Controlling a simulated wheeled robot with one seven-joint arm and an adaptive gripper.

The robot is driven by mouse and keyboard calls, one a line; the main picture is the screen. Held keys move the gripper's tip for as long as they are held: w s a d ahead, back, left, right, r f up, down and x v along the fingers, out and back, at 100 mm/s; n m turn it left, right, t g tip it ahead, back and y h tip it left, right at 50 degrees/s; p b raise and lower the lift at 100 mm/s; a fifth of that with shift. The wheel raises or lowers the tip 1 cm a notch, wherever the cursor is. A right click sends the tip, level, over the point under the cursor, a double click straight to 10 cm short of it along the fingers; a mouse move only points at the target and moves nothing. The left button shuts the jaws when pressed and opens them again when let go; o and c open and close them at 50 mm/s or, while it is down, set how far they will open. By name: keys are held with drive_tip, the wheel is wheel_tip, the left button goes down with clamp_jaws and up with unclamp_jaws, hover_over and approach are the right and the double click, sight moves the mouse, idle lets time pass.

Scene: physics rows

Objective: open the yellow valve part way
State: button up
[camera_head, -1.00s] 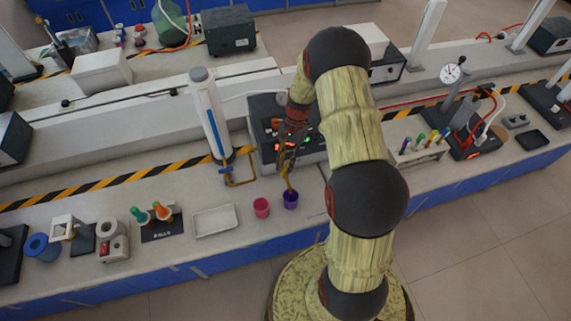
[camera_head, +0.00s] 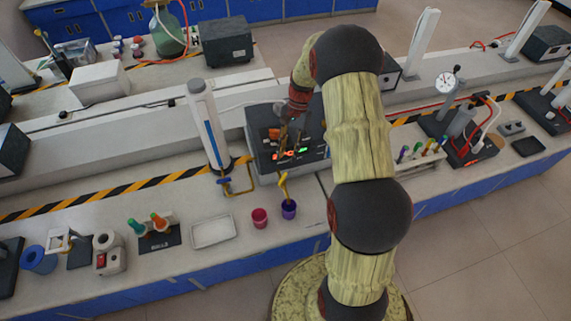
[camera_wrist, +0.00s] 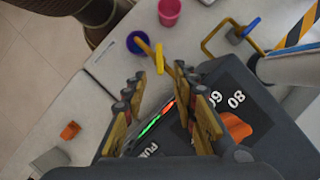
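The yellow valve (camera_head: 284,185) shows as a yellow bar with a bent spout above the purple cup (camera_head: 289,209). In the wrist view, its yellow handle (camera_wrist: 160,57) lies just beyond the fingertips, near the middle between them, with the spout reaching toward the purple cup (camera_wrist: 138,42). My gripper (camera_head: 283,150) is over the front of the dark instrument box, behind the valve in the head view. In the wrist view my gripper (camera_wrist: 165,82) has its fingers apart, with nothing held between them. The valve's mounting on the box is hidden by my fingers.
The dark box (camera_head: 262,150) has lit red and green displays. A pink cup (camera_head: 259,218) stands beside the purple one. A white tray (camera_head: 213,231) lies further left.

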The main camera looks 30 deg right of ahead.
drive_tip(key=shift+v, duration=1.15)
